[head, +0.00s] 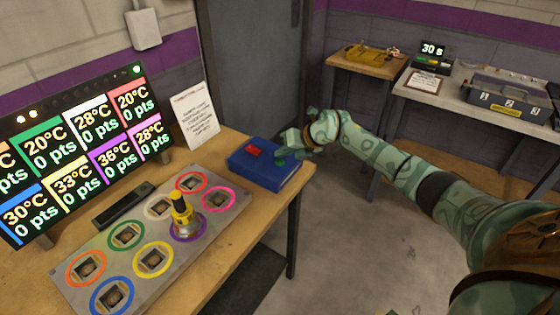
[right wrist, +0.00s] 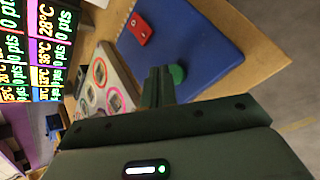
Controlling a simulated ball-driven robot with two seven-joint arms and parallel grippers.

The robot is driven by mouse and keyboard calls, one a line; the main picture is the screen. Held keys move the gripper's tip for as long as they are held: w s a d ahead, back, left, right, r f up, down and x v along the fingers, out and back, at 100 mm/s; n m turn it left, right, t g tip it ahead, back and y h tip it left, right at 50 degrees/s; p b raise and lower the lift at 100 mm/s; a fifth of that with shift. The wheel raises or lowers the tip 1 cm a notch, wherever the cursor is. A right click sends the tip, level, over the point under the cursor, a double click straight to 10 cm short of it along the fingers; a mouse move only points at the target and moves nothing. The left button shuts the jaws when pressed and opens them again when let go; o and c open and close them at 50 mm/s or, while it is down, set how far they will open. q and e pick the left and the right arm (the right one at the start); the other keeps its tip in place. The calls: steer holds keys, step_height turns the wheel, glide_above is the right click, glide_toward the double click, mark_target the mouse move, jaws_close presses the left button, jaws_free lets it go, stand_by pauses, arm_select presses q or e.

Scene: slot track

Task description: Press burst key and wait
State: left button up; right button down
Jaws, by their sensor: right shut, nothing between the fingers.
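A blue box (head: 265,172) stands at the right end of the wooden table, with a red key (head: 253,150) on its top. In the right wrist view the blue box (right wrist: 195,40) shows the red key (right wrist: 139,28) and a round green key (right wrist: 177,74) near its edge. No label tells which is the burst key. My right gripper (head: 287,143) is shut and empty over the box's far right side. In the right wrist view its closed fingertips (right wrist: 158,72) are right beside the green key; I cannot tell whether they touch it. My left gripper is out of view.
A grey panel (head: 228,199) with colored rings lies left of the box, with a yellow handheld tool (head: 182,211) standing on it. A score screen (head: 84,150) stands behind. A sign (head: 195,115) leans near the box. A timer (head: 432,53) reads 30 s at the back.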

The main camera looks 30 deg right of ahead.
mark_target(283, 163)
steer(key=shift+r+p, duration=1.9)
steer(key=shift+r, duration=0.7)
steer(key=shift+f, duration=0.1)
